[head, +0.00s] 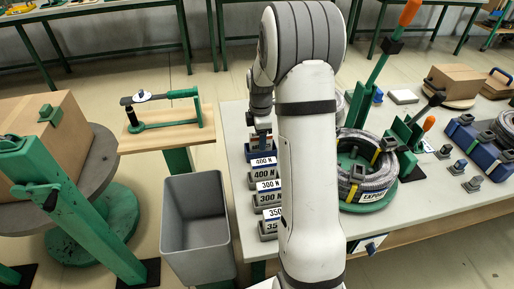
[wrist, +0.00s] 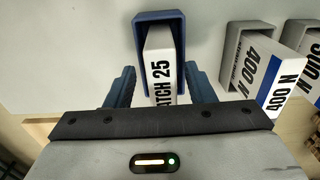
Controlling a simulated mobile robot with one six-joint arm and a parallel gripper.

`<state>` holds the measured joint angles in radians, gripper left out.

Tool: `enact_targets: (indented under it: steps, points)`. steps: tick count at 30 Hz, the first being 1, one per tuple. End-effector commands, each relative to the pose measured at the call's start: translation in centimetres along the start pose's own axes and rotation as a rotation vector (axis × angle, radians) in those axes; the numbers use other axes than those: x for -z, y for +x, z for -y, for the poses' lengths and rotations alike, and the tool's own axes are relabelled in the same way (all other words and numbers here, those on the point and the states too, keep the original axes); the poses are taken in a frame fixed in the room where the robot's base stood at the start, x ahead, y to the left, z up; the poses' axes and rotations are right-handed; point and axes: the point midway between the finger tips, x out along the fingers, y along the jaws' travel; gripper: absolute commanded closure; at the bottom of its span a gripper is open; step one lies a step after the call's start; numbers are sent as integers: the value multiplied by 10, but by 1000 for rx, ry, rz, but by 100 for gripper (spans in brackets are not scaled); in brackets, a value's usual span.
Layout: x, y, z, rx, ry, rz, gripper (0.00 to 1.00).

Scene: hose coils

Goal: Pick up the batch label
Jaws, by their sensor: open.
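The batch label (wrist: 161,68) is a white block with black lettering ending in "ATCH 25". It sits in a blue holder (wrist: 160,16) in the wrist view, with its near end sticking out. My gripper (wrist: 162,82) is open, with one dark blue finger on each side of the label. I see gaps between the fingers and the label; its near end is hidden behind the gripper body. In the head view my gripper (head: 262,132) is low over the table's left edge, at the far end of the label row, and largely covers the label there.
Grey holders with a 400 N label (head: 264,170), a 300 N label (head: 269,193) and a 350 label (head: 269,222) line the table edge nearby. A hose coil marked EXPORT (head: 369,185) lies right of my arm. A grey bin (head: 195,225) stands left of the table.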

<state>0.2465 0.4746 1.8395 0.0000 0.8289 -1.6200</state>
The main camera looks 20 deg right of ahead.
Motion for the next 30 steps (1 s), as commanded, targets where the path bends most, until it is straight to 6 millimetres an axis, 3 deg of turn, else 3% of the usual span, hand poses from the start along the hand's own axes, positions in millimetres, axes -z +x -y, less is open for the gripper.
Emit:
enact_targets:
  steps: [6, 24, 30]
  points:
    - [0, 0, 0, -1, 1, 0, 52]
    - [-1, 0, 0, -2, 2, 0, 100]
    - [-1, -1, 0, -2, 2, 0, 100]
